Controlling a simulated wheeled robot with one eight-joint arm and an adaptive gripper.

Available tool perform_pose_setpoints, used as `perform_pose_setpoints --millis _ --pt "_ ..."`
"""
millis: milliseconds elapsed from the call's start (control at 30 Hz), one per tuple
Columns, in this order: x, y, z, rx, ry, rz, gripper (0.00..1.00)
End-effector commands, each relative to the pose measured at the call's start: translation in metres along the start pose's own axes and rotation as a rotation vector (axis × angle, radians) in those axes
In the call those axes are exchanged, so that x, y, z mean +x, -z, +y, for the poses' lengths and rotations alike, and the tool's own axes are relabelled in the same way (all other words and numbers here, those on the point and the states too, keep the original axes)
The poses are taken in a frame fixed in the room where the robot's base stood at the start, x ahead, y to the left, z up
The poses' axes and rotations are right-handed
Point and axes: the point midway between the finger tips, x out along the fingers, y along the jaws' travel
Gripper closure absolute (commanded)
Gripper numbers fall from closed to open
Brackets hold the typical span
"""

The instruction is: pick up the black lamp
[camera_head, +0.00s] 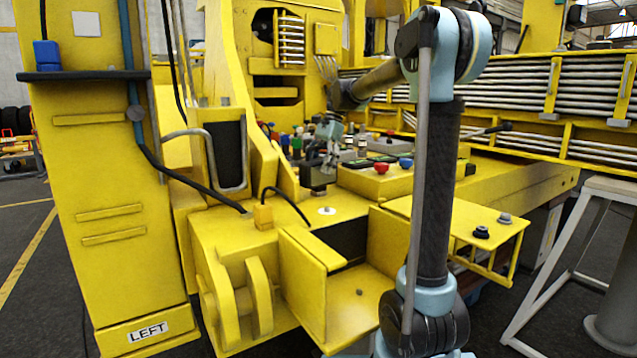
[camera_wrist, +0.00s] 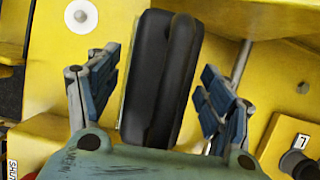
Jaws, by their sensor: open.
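The black lamp (camera_wrist: 160,75) is a dark, rounded, upright-looking body with a groove along it, and it lies between my gripper's two fingers in the wrist view. My gripper (camera_wrist: 165,88) is open, with a blue-grey finger on each side of the lamp and a visible gap on both sides. In the head view my gripper (camera_head: 320,158) is small and far off, over the yellow machine, with a dark block, seemingly the lamp (camera_head: 318,177), just below it. The lamp's lower end is hard to make out there.
A control panel with red (camera_head: 381,168) and blue (camera_head: 405,163) knobs stands right of my gripper. A white disc (camera_head: 327,211) lies on the yellow surface in front. A yellow upright plate (camera_head: 262,150) rises at left. An open yellow box (camera_head: 315,268) is nearer.

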Motion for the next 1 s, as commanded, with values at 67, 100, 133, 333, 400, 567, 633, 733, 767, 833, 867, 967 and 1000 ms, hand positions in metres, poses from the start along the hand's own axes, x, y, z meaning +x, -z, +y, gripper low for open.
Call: perform_pose_setpoints --millis 67,100,133,333,400,567,633,733,767,833,867,967,1000 --pt "0.001 0.000 0.000 0.000 0.000 0.000 0.27" --pt "0.000 0.000 0.000 0.000 0.000 0.000 0.27" --pt "0.000 0.000 0.000 0.000 0.000 0.000 0.27" --pt "0.000 0.000 0.000 0.000 0.000 0.000 0.61" --pt "0.000 0.000 0.000 0.000 0.000 0.000 0.77" --pt "0.000 0.000 -0.001 -0.001 0.000 0.000 1.00" --pt "0.000 -0.001 0.000 -0.001 0.000 0.000 1.00" --pt "0.000 -0.001 0.000 -0.001 0.000 0.000 1.00" --pt "0.000 -0.001 -0.001 -0.001 0.000 0.000 1.00" --pt "-0.001 -0.002 -0.001 -0.002 0.000 0.000 1.00" --pt "-0.002 -0.002 -0.001 -0.002 0.000 0.000 1.00" --pt "-0.007 -0.004 -0.001 -0.002 0.000 0.000 1.00" --pt "-0.011 -0.006 -0.001 -0.002 0.000 0.000 1.00"
